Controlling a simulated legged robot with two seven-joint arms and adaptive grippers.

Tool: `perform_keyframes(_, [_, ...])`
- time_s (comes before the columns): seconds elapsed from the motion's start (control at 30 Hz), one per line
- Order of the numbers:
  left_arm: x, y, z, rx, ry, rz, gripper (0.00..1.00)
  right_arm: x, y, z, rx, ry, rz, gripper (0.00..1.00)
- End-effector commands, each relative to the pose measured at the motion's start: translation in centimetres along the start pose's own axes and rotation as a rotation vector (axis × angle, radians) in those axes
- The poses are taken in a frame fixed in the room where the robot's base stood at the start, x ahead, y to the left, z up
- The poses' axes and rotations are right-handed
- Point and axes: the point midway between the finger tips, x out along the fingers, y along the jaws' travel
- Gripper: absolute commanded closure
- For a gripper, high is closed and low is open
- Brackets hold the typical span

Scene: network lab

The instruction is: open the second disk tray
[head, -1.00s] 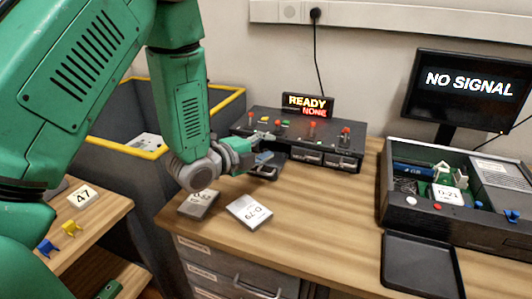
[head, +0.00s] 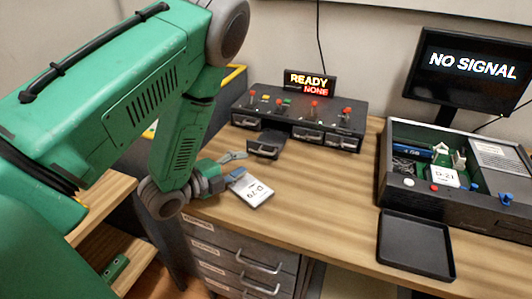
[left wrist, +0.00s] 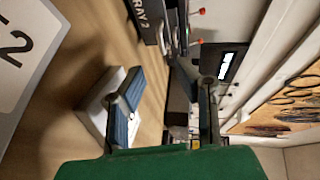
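The dark disk unit (head: 290,122) stands at the back of the desk. Its second tray (head: 265,146) from the left is pulled out toward me; the other trays look shut. A front lettered TRAY 2 (left wrist: 146,22) shows at the top of the left wrist view. My left gripper (head: 240,166) is in front of and a little left of the pulled-out tray, apart from it, beside the disk marked D-79 (head: 254,193). In the left wrist view its fingers (left wrist: 166,105) are spread with nothing between them. My right gripper is out of view.
A sign (head: 309,83) reads READY and NONE. An open case (head: 455,208) with a disk marked D-21 (head: 445,178) stands at the right, behind an empty black tray (head: 416,245). The middle of the desk is clear. Drawers (head: 240,255) are below.

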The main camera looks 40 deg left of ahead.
Motion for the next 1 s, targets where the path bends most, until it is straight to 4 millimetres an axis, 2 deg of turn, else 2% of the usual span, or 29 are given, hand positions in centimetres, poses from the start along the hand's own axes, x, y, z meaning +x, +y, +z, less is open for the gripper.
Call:
perform_keyframes(0.03, [1.3,-0.1,0.0,0.001,0.002,-0.006,0.72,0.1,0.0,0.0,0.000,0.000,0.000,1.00])
perform_keyframes(0.2, [4.9,-0.1,-0.1,0.001,0.002,-0.004,0.72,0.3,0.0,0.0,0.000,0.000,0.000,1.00])
perform_keyframes(0.4, [8.1,-0.1,0.0,0.001,0.000,-0.003,0.72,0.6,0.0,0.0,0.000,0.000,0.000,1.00])
perform_keyframes(0.6, [9.5,-0.1,0.0,0.000,-0.001,-0.001,0.72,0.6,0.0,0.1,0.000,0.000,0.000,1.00])
perform_keyframes(0.87, [9.7,-0.1,0.0,0.000,-0.001,0.000,0.72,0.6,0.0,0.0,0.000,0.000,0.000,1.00])
perform_keyframes(0.9, [9.7,-0.1,0.0,0.000,-0.001,0.000,0.76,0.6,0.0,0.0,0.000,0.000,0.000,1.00])
perform_keyframes(0.97, [9.7,-0.1,0.0,0.000,-0.001,0.000,0.97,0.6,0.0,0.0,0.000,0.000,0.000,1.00])
perform_keyframes(1.0, [9.6,0.0,0.0,0.000,-0.001,0.001,1.00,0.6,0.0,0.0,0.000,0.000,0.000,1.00])
